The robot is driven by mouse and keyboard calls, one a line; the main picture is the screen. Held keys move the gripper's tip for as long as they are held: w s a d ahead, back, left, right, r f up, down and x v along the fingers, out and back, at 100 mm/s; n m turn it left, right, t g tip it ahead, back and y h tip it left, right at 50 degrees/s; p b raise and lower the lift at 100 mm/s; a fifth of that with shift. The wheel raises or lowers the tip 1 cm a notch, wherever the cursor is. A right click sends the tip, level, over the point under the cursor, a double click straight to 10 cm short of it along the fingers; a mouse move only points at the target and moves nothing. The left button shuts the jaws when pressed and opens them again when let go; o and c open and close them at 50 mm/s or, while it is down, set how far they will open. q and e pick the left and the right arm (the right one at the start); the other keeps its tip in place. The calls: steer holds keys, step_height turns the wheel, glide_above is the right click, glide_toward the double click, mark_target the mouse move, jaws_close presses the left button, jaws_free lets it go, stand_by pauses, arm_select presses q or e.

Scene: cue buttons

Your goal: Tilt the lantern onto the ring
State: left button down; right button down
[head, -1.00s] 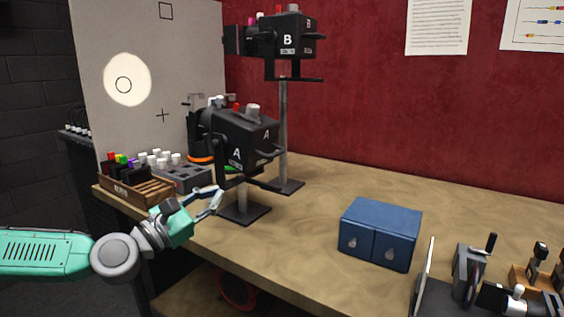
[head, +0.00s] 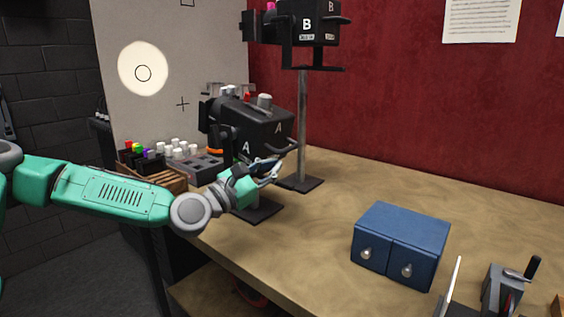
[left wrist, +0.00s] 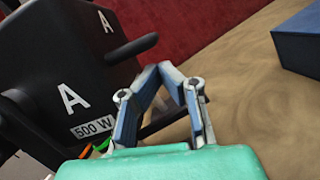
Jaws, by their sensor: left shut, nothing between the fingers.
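Lantern A (head: 236,122), a black box lamp on a short stand, is at the left of the bench. Its side, marked A and 500 W, fills the upper left of the left wrist view (left wrist: 60,75), with a black rear handle (left wrist: 128,50). The dark ring (head: 143,73) is on the grey board, inside a round bright spot (head: 130,58), a little below the spot's middle. My left gripper (head: 280,168) is shut and empty. It is beside lantern A's rear, just below the handle; contact is unclear. Its fingertips meet in the left wrist view (left wrist: 172,75). My right gripper is not in view.
Lantern B (head: 312,25) stands higher on a tall pole (head: 302,125) behind. A wooden crate (head: 165,182) of coloured pieces is left of lantern A. A blue two-drawer box (head: 400,243) is at the right. The bench (head: 325,215) between is bare.

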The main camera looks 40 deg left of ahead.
mark_target(296, 148)
arm_select(q)
steer(key=shift+w+d+r+b, duration=0.25)
steer(key=shift+w+r, duration=0.25)
steer(key=shift+w, duration=0.2)
steer(key=shift+w+d+r+b, duration=0.25)
steer(key=shift+w+r, duration=0.2)
steer(key=shift+w, duration=0.25)
